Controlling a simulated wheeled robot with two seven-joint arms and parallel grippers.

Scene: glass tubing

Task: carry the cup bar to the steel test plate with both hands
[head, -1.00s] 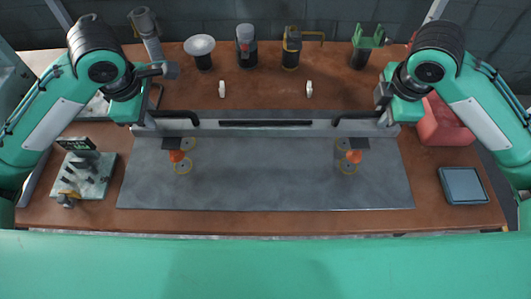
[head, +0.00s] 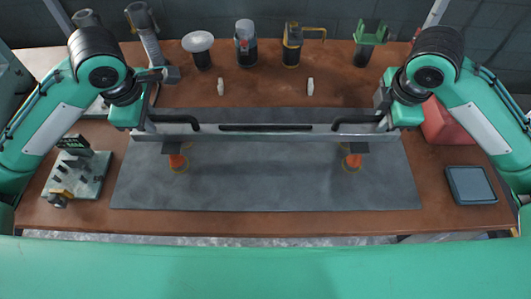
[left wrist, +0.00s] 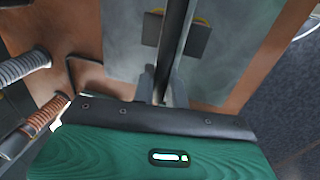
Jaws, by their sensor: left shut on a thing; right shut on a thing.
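The cup bar (head: 265,137) is a long silver bar with black handles and two orange cups (head: 176,161) (head: 353,160) hanging below black blocks. It spans left to right over the far part of the grey steel test plate (head: 265,185). Each cup overlaps a yellow ring on the plate; I cannot tell whether it touches. My left gripper (head: 146,126) is shut on the bar's left end and my right gripper (head: 386,124) on its right end. In the left wrist view, the bar (left wrist: 177,40) runs away from between my left gripper's fingers (left wrist: 163,85).
Several tools stand along the back, including a white-topped one (head: 199,45) and a green one (head: 369,40). A small device (head: 78,172) is at left. A red bin (head: 445,125) and a dark tray (head: 470,185) are at right. The plate's front half is clear.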

